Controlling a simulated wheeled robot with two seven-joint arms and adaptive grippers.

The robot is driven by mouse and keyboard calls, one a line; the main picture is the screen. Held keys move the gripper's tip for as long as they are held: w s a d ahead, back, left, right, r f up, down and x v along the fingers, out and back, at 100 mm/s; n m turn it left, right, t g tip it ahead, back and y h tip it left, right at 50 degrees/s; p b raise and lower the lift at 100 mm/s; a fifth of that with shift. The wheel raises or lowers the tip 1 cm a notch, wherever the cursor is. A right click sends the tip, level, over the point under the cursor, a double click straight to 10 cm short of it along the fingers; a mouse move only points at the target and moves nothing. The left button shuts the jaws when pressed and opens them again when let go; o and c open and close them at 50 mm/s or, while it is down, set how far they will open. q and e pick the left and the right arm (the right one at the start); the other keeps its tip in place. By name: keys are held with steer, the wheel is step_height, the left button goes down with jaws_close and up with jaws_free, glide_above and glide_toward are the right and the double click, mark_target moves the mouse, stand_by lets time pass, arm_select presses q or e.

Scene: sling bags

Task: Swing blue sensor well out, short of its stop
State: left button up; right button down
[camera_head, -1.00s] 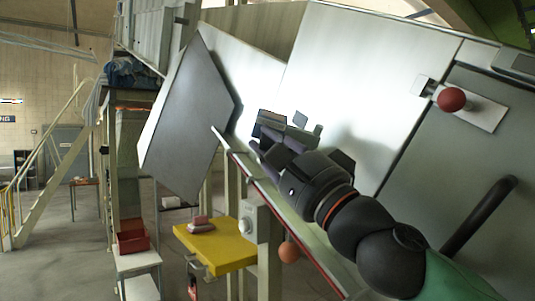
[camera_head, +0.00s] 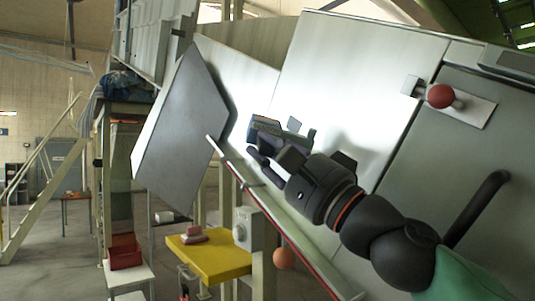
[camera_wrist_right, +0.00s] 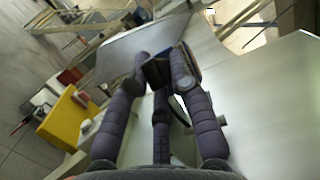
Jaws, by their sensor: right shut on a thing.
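My right gripper (camera_head: 268,150) is shut on a small dark block, which I take to be the blue sensor (camera_head: 264,126). Its colour reads as dark grey-blue with a paler strip. It sits beside the pale sheet wall, above the sloping rail. In the right wrist view the fingers of the gripper (camera_wrist_right: 160,72) close in on the dark block (camera_wrist_right: 156,70), and they hide part of it. Its hinge and its stop cannot be made out. My left gripper is not in view.
A large grey tilted plate (camera_head: 180,130) stands just left of the gripper. A sloping rail with a red edge (camera_head: 285,225) runs below. A red ball knob (camera_head: 440,96) sits on the panel at right. A yellow shelf (camera_head: 215,262) and an orange ball (camera_head: 283,258) are lower down.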

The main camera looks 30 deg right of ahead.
stand_by(0.4)
steer(key=c, duration=1.1)
jaws_free()
steer(key=shift+w, duration=0.1)
steer(key=v, duration=0.7)
steer(key=shift+s+f, duration=0.2)
steer(key=shift+s, duration=0.05)
